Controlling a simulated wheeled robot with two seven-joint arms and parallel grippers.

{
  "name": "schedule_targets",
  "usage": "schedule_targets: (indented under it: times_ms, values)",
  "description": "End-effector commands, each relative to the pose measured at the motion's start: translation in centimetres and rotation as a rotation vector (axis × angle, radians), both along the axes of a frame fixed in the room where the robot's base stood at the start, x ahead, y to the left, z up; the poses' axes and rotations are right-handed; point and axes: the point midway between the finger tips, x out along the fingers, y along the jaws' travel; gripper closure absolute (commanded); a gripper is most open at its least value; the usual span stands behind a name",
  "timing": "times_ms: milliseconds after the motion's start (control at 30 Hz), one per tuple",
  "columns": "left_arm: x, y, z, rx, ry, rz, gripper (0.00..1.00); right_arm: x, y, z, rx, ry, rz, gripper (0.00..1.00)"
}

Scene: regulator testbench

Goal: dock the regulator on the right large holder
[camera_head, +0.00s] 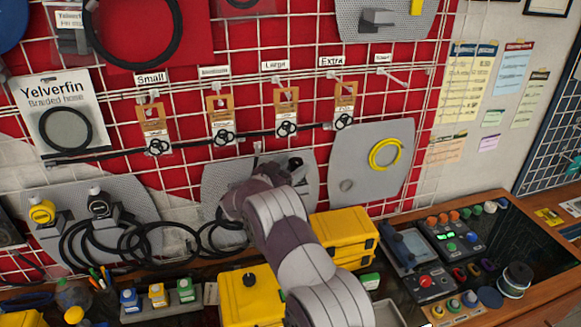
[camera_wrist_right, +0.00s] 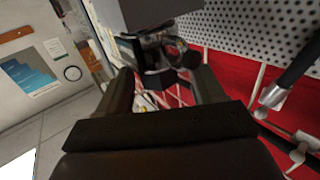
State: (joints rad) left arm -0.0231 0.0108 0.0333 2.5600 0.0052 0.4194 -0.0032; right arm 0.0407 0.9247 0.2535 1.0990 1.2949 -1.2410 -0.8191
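My right arm comes up through the middle of the head view. Its gripper (camera_head: 240,203) is at the central perforated panel (camera_head: 217,180), mostly hidden by my own wrist. In the right wrist view, the two dark fingers of my right gripper (camera_wrist_right: 163,82) stand apart. A dark and metallic fitting (camera_wrist_right: 153,58), possibly the regulator, shows between their tips under a dark grey block (camera_wrist_right: 155,12). I cannot tell whether the fingers touch it. A dark holder part (camera_head: 295,164) shows on the central panel right of my wrist. My left gripper is not in view.
A yellow-topped regulator (camera_head: 42,211) and a black-topped one (camera_head: 98,205) sit on the left panel. Black hoses (camera_head: 75,245) hang below. Yellow cases (camera_head: 345,228) stand close beside my right arm. A control box (camera_head: 449,236) is on the bench at right.

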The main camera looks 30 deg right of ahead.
Motion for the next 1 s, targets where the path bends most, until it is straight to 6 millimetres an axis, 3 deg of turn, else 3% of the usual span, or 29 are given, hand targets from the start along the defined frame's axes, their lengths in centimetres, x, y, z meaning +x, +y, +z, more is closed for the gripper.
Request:
schedule_targets:
  times_ms: [67,167,500,633,833,933,1000]
  values:
    - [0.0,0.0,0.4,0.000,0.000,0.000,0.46,0.0,0.0,0.5,0.000,-0.001,0.000,0.32]
    - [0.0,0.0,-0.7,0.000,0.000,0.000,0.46,-0.4,1.4,0.0,0.000,-0.001,0.003,0.32]
    - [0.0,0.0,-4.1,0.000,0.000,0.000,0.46,-3.7,9.3,0.1,-0.001,0.000,0.004,0.32]
    - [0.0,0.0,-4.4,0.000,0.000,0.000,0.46,-4.3,10.8,0.3,0.000,0.000,0.002,0.32]
    - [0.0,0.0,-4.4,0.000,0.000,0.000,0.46,-4.4,11.2,0.7,0.003,-0.001,0.018,0.32]
    - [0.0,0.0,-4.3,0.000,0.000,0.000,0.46,-2.6,12.0,1.6,0.043,-0.006,0.209,0.32]
    - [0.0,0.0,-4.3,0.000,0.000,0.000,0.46,-1.5,14.3,1.6,0.128,0.038,0.480,0.32]
